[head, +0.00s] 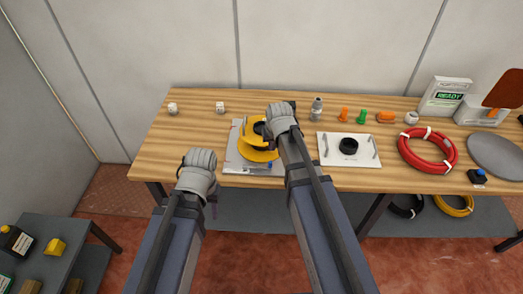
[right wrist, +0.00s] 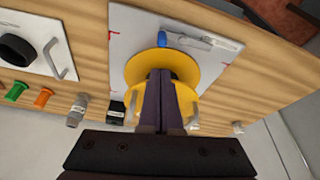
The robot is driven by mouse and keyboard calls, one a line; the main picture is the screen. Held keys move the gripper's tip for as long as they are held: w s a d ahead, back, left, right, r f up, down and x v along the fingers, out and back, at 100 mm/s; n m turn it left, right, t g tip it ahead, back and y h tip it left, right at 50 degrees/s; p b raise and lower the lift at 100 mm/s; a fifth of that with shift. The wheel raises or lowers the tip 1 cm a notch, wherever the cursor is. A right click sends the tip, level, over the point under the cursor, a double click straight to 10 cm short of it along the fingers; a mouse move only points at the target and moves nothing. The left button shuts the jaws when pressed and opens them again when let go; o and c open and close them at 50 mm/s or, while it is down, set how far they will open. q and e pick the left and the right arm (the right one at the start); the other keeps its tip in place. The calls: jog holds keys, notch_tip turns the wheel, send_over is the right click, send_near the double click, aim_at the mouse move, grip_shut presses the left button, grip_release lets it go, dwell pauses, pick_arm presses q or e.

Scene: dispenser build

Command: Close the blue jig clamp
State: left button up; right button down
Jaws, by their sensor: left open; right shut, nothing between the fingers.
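The jig is a white plate (head: 233,160) on the wooden table, with a yellow spool (head: 258,154) on it. The jig clamp, a grey bar with a blue tip (head: 270,166), lies at the plate's front edge. In the right wrist view the blue tip (right wrist: 162,39) shows just beyond the spool (right wrist: 133,72), and I cannot tell whether the clamp is open. My right gripper (right wrist: 160,73) is shut and empty over the spool, apart from the blue tip. My left gripper (head: 213,207) is open and empty in front of the table's edge, left of the jig.
A second white plate (head: 366,161) with a black ring stands to the right. Beyond it are a red cable coil (head: 404,154) and a grey disc (head: 490,150). The table's left end is mostly clear.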

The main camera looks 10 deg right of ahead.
jog(key=shift+f, duration=0.15)
jog(key=b+x, duration=0.9)
jog(key=shift+w+f+b, duration=0.15)
jog(key=shift+f+b, duration=0.15)
jog(key=shift+f, duration=0.1)
